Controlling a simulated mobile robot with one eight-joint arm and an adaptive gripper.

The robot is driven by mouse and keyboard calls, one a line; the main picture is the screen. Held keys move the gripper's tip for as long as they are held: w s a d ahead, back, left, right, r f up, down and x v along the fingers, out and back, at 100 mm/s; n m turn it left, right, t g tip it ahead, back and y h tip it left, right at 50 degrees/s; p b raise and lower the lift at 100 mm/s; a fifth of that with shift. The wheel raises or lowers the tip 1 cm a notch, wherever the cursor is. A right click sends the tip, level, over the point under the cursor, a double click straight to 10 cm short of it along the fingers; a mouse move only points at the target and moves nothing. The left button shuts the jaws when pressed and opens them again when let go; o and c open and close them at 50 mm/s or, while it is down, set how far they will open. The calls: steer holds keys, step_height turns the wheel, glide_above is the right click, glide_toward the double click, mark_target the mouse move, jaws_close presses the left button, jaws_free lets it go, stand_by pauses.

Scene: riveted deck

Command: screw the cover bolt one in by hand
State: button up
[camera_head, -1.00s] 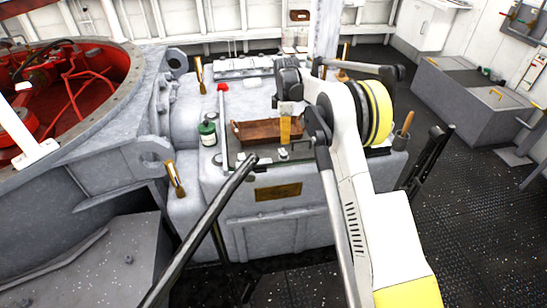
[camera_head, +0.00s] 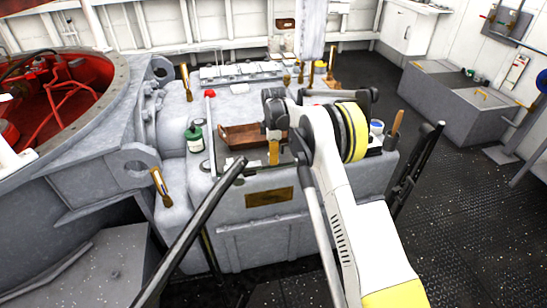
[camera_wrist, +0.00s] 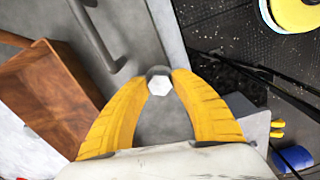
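In the wrist view, my gripper (camera_wrist: 160,82) has its two yellow fingers closed in around a bolt with a pale hexagonal head (camera_wrist: 159,85). The head faces the camera and both fingertips appear to touch its sides. A grey surface lies beyond the bolt; I cannot tell how deep the bolt sits or whether it is in a hole. In the head view, my gripper (camera_head: 273,152) points down over the front of the grey machine housing (camera_head: 230,225), at the right end of the brown tray. The bolt cannot be made out there.
A brown wooden tray (camera_head: 240,135) lies left of my gripper and also fills the left of the wrist view (camera_wrist: 50,95). A blue-and-white cup (camera_head: 377,128) is at the right.

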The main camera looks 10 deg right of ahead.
jaws_close()
steer(key=shift+m, duration=0.3)
steer(key=m+p, duration=0.1)
steer(key=m, duration=0.4)
steer(key=shift+m+p, duration=0.3)
steer(key=m+p, duration=0.1)
steer(key=m, duration=1.1)
steer(key=shift+m, duration=0.4)
steer(key=m, duration=0.5)
steer(key=shift+m+p, duration=0.3)
steer(key=shift+p, duration=0.05)
steer(key=o, duration=0.7)
jaws_free()
steer(key=shift+c, duration=0.2)
